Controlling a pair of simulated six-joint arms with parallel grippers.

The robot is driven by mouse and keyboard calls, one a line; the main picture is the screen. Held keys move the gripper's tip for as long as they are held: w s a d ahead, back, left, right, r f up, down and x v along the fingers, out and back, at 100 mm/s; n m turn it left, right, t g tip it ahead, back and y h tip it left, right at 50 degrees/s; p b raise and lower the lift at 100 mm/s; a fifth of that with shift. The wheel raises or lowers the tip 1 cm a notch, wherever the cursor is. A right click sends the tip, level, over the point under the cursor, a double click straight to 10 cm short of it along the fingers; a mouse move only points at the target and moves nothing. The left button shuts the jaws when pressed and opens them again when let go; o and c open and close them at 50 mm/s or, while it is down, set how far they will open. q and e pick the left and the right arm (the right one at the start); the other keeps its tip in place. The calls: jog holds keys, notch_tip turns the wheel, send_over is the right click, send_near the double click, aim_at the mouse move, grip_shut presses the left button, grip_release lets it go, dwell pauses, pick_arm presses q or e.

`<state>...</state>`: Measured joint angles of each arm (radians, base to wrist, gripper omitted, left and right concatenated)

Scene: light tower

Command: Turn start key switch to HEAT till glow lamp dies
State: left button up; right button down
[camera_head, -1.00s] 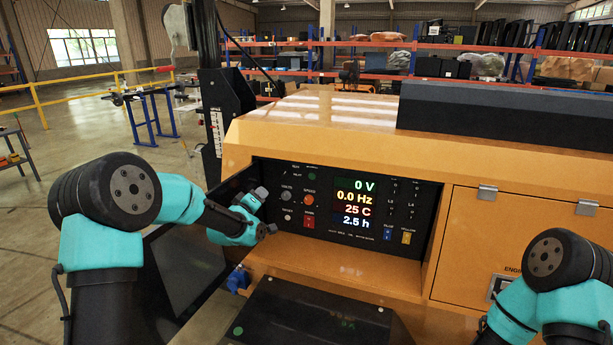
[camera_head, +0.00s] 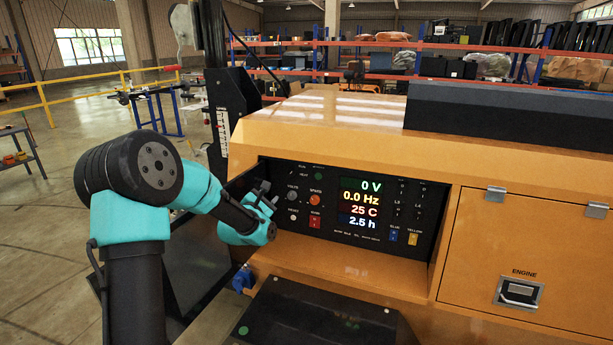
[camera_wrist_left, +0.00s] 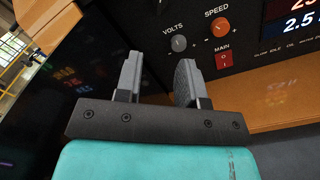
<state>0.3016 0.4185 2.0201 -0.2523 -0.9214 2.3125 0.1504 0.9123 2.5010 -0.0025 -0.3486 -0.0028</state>
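The dark control panel (camera_head: 330,215) is set in the orange machine. At its upper left are small RUN and HEAT labels (camera_head: 302,173) of the start key switch; the key itself is too small and dark to tell its position. A dim green spot (camera_head: 318,178) shows beside the labels; I cannot tell if it is the glow lamp. My left gripper (camera_head: 269,191) is in front of the panel's left end, left of and a little below the labels. In the left wrist view its fingers (camera_wrist_left: 158,65) are apart with nothing between them. My right gripper is out of view.
The VOLTS knob (camera_wrist_left: 179,43), orange SPEED knob (camera_wrist_left: 220,28) and red MAIN switch (camera_wrist_left: 224,60) lie just right of my left gripper. The display (camera_head: 360,203) reads 0 V, 0.0 Hz, 25 C and 2.5 h. An orange ledge (camera_head: 340,275) runs below the panel.

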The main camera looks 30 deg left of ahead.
aim_at(290, 174)
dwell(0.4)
pick_arm(q)
jog(key=w, duration=0.5)
jog(key=w+a, duration=0.1)
jog(key=w, duration=0.5)
jog(key=w+a, duration=0.1)
jog(key=w, duration=0.5)
jog(key=shift+w, duration=0.15)
jog(key=shift+c, duration=0.4)
jog(key=c, duration=0.5)
